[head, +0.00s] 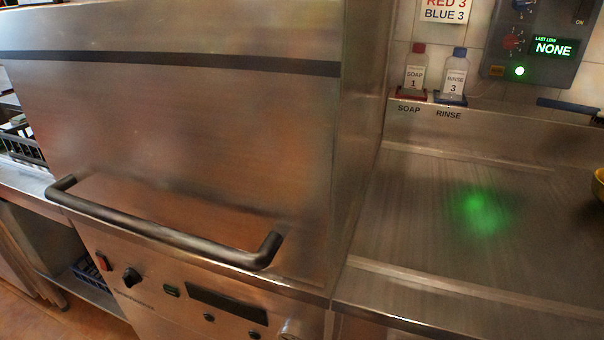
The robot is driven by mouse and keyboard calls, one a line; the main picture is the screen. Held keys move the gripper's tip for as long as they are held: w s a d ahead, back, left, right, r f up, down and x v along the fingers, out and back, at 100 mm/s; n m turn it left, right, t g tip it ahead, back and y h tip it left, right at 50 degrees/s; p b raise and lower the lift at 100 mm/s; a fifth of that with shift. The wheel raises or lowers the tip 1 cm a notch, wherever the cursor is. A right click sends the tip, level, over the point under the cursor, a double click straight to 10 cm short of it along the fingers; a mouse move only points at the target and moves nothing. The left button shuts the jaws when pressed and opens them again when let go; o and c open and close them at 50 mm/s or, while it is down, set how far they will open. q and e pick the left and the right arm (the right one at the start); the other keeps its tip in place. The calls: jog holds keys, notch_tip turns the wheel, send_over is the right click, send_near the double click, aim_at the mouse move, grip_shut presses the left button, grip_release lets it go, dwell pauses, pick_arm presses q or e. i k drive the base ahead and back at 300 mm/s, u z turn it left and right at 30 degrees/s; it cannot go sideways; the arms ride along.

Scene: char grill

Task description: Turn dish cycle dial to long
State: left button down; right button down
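A steel dishwasher (190,120) with a closed hood fills the left and middle of the head view. On its front panel below the handle is a black knob (131,277), which looks like a dial; its markings are too small to read. A second, pale round knob (291,328) is partly cut off at the bottom edge. A red switch (102,262) sits left of the black knob. Neither of my grippers is in view.
A dark bar handle (165,235) juts out above the panel. A steel counter (420,240) is at right, mostly bare. Soap (415,72) and rinse (454,75) bottles stand at its back. A control box (535,45) reading NONE hangs on the wall.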

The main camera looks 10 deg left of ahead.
aim_at(130, 277)
jog(key=z, duration=1)
jog(key=k, duration=1.2)
jog(key=u, duration=1.9)
jog(key=k, duration=0.3)
jog(key=z, duration=0.7)
